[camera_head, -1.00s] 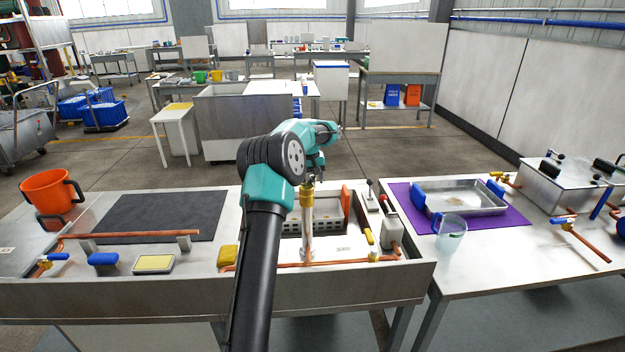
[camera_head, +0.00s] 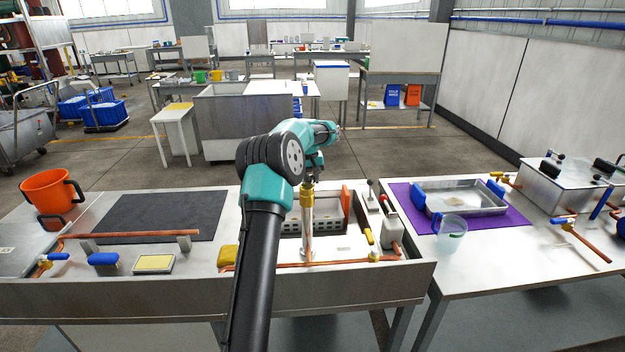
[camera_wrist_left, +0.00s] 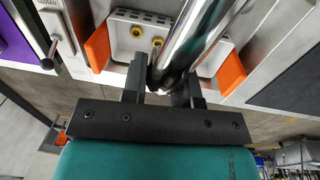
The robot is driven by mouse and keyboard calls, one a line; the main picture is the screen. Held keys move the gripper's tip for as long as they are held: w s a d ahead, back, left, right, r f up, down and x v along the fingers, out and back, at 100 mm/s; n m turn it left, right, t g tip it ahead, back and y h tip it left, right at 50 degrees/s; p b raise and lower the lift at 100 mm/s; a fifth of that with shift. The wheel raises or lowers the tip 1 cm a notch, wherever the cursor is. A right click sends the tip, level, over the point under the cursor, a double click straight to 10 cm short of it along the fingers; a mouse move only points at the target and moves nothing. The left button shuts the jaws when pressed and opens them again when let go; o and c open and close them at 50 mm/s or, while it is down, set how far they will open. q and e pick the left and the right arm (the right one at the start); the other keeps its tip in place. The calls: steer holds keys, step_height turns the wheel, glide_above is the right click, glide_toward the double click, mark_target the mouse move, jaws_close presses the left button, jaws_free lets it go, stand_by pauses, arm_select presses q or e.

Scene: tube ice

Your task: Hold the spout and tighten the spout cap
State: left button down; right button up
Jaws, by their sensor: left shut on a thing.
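The upright metal spout (camera_head: 307,228) stands in the sink bench, with a brass-coloured spout cap (camera_head: 307,196) at its top. My left gripper (camera_head: 311,182) is at the top of the spout, over the cap, partly hidden by my own teal arm. In the left wrist view, the silver spout (camera_wrist_left: 192,32) runs down between the two dark fingers of my left gripper (camera_wrist_left: 163,86). They are shut on its top end. The fingers hide most of the cap there. My right gripper is not in view.
A vented grey box with orange ends (camera_wrist_left: 150,38) lies behind the spout. A copper pipe (camera_head: 285,264) runs along the bench front.

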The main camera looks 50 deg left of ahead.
arm_select(q)
steer(key=shift+s+a+n, duration=0.3)
steer(key=shift+n, duration=0.1)
steer(key=shift+s+a, duration=0.6)
steer(key=shift+s, duration=0.1)
steer(key=c, duration=0.9)
jaws_free()
steer(key=shift+r, duration=0.15)
step_height(320, 180, up, 17)
steer(key=s+a, duration=0.1)
steer(key=shift+s, duration=0.2)
